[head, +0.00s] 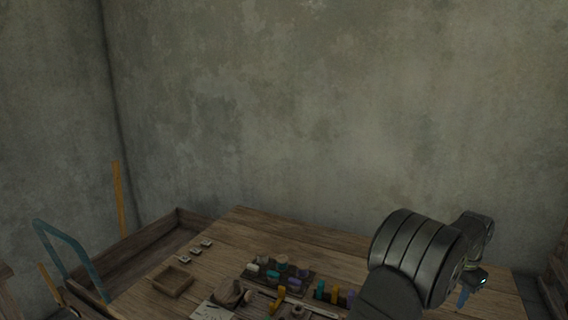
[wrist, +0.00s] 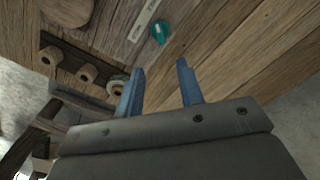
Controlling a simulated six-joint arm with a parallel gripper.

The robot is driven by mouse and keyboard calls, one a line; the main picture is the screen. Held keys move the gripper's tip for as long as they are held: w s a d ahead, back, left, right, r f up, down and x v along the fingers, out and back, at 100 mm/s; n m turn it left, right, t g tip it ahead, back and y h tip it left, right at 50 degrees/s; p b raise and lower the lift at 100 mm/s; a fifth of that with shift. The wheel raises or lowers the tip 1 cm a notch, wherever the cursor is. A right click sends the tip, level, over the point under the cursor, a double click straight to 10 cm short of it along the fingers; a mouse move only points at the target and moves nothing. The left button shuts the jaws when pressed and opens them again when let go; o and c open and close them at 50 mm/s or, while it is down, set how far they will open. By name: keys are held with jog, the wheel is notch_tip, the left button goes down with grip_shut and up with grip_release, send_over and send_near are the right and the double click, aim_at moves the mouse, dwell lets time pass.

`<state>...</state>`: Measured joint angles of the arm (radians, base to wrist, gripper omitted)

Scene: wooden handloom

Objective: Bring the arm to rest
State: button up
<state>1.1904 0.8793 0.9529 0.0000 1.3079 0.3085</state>
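My gripper shows in the wrist view (wrist: 161,68) with its two blue fingers apart and nothing between them. It is open above the wooden table (wrist: 225,50). In the head view my gripper (head: 466,296) is at the lower right, over the right part of the table (head: 330,258), partly hidden by my dark arm. A teal piece (wrist: 160,33) lies on the wood beyond the fingertips in the wrist view, apart from them.
A small wooden box (head: 173,282) stands on the table's left side. A dark tray (head: 262,281) holds several coloured pieces near the middle. Several round wooden pieces sit in a rack (wrist: 68,64) left of the fingers in the wrist view. A blue-handled frame (head: 72,250) stands at far left.

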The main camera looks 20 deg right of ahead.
notch_tip(320, 180, down, 14)
jog(key=shift+r, duration=0.1)
jog(key=n, duration=1.1)
jog(key=shift+n, duration=0.4)
jog(key=n, duration=0.4)
dwell(0.3)
dwell(0.6)
jog(key=shift+r, duration=0.1)
